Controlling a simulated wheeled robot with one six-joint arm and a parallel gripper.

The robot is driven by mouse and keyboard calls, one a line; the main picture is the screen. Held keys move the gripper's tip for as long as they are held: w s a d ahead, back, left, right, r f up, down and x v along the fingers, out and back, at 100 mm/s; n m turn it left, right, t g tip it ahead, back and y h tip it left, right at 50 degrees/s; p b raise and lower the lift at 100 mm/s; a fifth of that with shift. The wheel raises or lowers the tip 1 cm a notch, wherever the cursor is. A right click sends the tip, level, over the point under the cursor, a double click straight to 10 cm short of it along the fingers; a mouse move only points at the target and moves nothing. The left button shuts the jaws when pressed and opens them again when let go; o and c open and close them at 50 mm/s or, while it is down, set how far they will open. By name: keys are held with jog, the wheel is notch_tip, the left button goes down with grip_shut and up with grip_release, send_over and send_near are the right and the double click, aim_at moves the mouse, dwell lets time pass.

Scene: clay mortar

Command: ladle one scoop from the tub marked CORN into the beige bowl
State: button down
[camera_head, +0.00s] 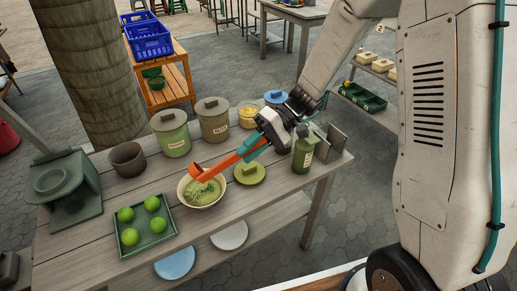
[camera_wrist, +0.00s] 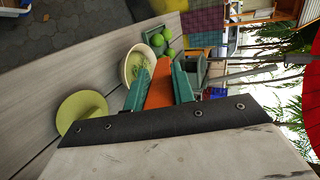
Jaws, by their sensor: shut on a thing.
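My gripper (camera_head: 250,147) is shut on the handle of an orange ladle (camera_head: 223,164); the handle also shows between the teal jaws in the wrist view (camera_wrist: 160,88). The ladle's cup is over the far left part of the beige bowl (camera_head: 205,205); I cannot tell its contents or exact height. The bowl holds green leafy stuff and also shows in the wrist view (camera_wrist: 127,72). An open tub with yellow contents (camera_head: 248,113) stands at the back, behind my gripper. I cannot read its label, so whether it is marked CORN is unclear.
Two lidded tubs, green (camera_head: 173,142) and brown (camera_head: 214,126), stand behind the bowl. A green lid (camera_head: 249,174), a green bottle (camera_head: 303,152) and a metal holder (camera_head: 328,142) are to the right. A tray of limes (camera_head: 130,248) and a dark pot (camera_head: 127,159) are left.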

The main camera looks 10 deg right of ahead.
jog(key=s+a+r+t+h, duration=0.3)
jog(key=a+r+h, duration=0.5)
jog(key=a+h, duration=0.4)
jog(key=shift+s+a+r+m+t, duration=0.25)
jog(key=shift+s+m+t, duration=0.05)
jog(key=shift+t, duration=0.1)
